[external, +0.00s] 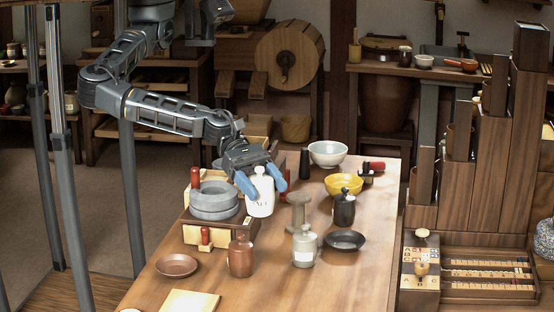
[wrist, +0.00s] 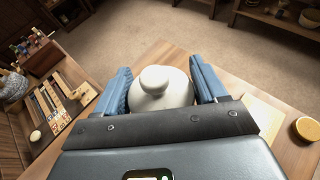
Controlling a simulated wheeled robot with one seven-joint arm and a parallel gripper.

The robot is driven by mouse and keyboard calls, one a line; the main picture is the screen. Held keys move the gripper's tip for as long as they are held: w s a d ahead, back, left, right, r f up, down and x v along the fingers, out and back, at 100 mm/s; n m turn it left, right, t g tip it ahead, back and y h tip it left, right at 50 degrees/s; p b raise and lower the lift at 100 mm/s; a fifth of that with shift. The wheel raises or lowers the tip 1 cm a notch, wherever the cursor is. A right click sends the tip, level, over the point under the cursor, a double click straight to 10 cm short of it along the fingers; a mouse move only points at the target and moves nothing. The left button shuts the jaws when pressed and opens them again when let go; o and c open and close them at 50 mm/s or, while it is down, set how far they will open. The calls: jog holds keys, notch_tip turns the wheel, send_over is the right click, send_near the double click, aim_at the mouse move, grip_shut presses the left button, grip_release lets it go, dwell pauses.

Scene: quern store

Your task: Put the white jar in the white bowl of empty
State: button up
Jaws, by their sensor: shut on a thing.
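The white jar (external: 260,198), with a knobbed lid and dark lettering, is between the blue fingers of my gripper (external: 261,183). My gripper is shut on it, with one finger on each side. In the wrist view the jar's pale lid (wrist: 156,86) shows between the fingers of my gripper (wrist: 162,88). I cannot tell whether its base touches the table. The white bowl (external: 328,153) stands at the far end of the table, to the right of and beyond the jar. No contents show above its rim.
A grey stone quern (external: 213,203) on a wooden box stands just left of the jar. A yellow bowl (external: 344,185), a dark jar (external: 344,210), a grey spool (external: 299,212) and a dark dish (external: 345,241) stand to the right.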

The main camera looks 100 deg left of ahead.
jog(key=w+a+f+n+t+y+p, duration=0.1)
jog(key=w+a+n+y, duration=0.25)
jog(key=a, duration=0.85)
jog(key=w+a+n+t+y+p, duration=0.1)
jog(key=w+a+n+t+y, duration=0.25)
jog(key=a, duration=0.85)
jog(key=w+a+f+n+g+y+p, duration=0.1)
jog(key=w+a+n+y, duration=0.3)
jog(key=a, duration=0.9)
jog(key=s+a+r+n+g+y+p, duration=0.1)
jog(key=s+a+n+g+y, duration=0.2)
jog(key=a, duration=0.8)
jog(key=s+a+r+n+g+y+p, duration=0.1)
jog(key=s+a+n+y, duration=0.25)
jog(key=a, duration=0.75)
jog(key=s+a+r+n+g+y+p, duration=0.1)
jog(key=s+a+n+y+p, duration=0.2)
jog(key=a, duration=0.8)
jog(key=w+a+f, duration=0.1)
jog(key=a+f, duration=1.1)
jog(key=f, duration=0.4)
jog(key=shift+f+g, duration=0.2)
jog(key=shift+g, duration=0.15)
jog(key=shift+m, duration=0.25)
